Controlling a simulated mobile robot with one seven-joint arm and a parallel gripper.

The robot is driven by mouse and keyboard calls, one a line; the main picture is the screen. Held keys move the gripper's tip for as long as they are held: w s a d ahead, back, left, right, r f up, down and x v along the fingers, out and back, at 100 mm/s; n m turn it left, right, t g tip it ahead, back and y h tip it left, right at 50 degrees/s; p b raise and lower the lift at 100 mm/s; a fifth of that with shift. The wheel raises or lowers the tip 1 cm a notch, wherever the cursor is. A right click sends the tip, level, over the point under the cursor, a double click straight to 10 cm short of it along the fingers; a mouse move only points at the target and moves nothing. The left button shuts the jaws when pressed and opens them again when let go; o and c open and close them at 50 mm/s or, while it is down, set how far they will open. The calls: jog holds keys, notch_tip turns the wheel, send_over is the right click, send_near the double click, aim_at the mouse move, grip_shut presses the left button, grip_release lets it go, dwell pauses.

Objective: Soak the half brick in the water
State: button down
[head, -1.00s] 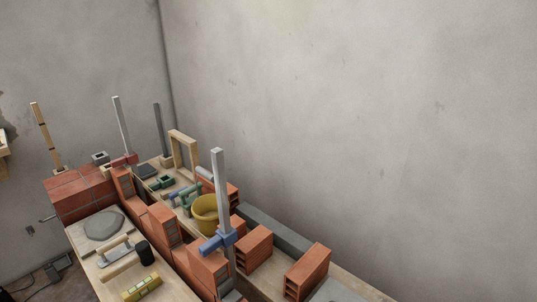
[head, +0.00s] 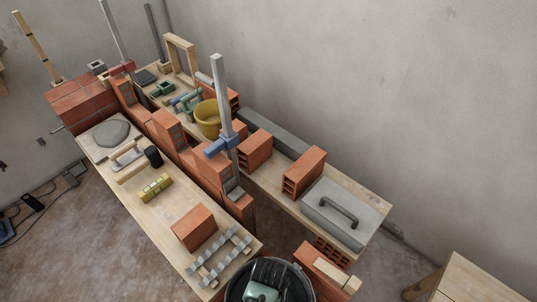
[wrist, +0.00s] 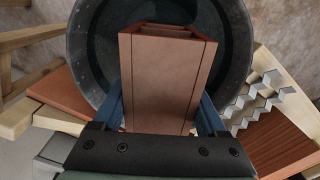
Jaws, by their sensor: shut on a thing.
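My gripper (wrist: 161,100) is shut on the half brick (wrist: 160,78), a reddish block between its two blue fingers in the wrist view. The brick is over the mouth of a round black bucket (wrist: 240,50); I cannot tell whether it touches the water. The inside of the bucket is dark, and the brick hides part of it. In the head view the bucket (head: 307,277) is at the bottom edge, cut off by the frame. A pale green part of my arm shows over it, and the held brick is hidden there.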

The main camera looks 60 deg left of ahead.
jog(key=shift+w+r+p, duration=0.1)
jog(key=shift+r+p, duration=2.7)
jog(key=shift+r, duration=0.35)
jog(key=shift+r+p, duration=2)
jog(key=shift+p, duration=0.15)
